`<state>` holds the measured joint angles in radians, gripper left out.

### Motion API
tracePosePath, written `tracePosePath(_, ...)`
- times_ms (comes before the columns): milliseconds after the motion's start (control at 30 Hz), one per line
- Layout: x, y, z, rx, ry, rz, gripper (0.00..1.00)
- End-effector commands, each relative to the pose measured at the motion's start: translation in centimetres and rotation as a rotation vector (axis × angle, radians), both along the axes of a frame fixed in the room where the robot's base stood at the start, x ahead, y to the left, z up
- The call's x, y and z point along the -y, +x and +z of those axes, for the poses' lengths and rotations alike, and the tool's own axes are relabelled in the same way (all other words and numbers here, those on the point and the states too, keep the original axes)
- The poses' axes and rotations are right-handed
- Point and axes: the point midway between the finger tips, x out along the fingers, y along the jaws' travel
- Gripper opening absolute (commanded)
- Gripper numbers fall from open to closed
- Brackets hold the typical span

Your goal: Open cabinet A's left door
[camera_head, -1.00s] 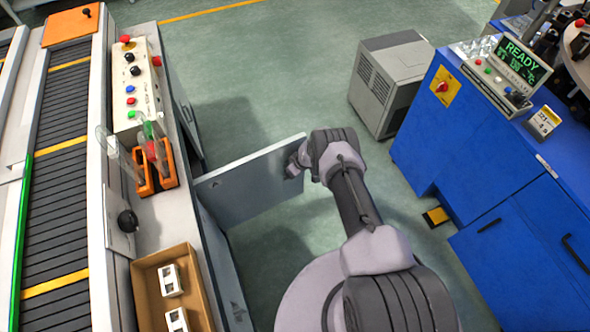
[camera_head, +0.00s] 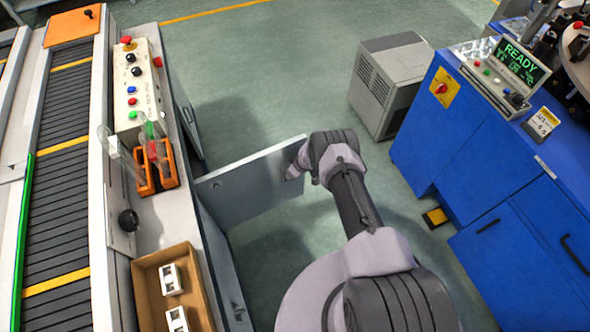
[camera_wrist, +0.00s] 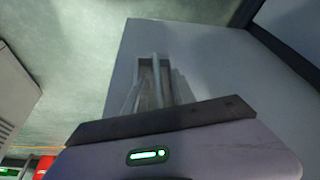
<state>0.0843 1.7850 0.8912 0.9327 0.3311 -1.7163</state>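The grey cabinet on the left has one flat grey door (camera_head: 245,187) swung out wide from its front, roughly square to it. Another door (camera_head: 218,255) nearer me lies flush with the cabinet front. My gripper (camera_head: 292,172) is at the outer free end of the open door. In the wrist view the door panel (camera_wrist: 215,70) fills the middle, and my gripper's fingers (camera_wrist: 155,90) sit on both sides of an upright bar handle (camera_wrist: 156,75) and look closed on it. The fingertips' contact is dim and partly hidden.
On the cabinet top are a control box (camera_head: 137,85), an orange tube rack (camera_head: 167,165) and a cardboard box (camera_head: 196,275). A grey floor unit (camera_head: 385,85) stands beyond the door, and a blue machine (camera_head: 470,150) at right. Green floor lies clear between.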

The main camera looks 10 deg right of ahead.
Motion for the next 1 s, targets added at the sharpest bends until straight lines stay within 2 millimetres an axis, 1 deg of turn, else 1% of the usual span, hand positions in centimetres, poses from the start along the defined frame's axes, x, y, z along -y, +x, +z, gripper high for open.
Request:
tracePosePath(267, 1.1, -1.5, 5.8, 0.0, 0.0, -0.001, 0.32)
tracePosePath(500, 2.4, -3.5, 11.7, -0.001, 0.0, -0.002, 0.32)
tracePosePath(600, 2.9, -4.3, 13.8, -0.001, 0.0, -0.003, 0.32)
tracePosePath(700, 3.3, -4.9, 15.3, -0.001, 0.0, -0.001, 0.32)
tracePosePath(800, 3.5, -5.2, 16.0, 0.0, 0.0, 0.0, 0.32)
tracePosePath(1000, 3.6, -5.4, 15.9, 0.0, -0.001, 0.002, 0.32)
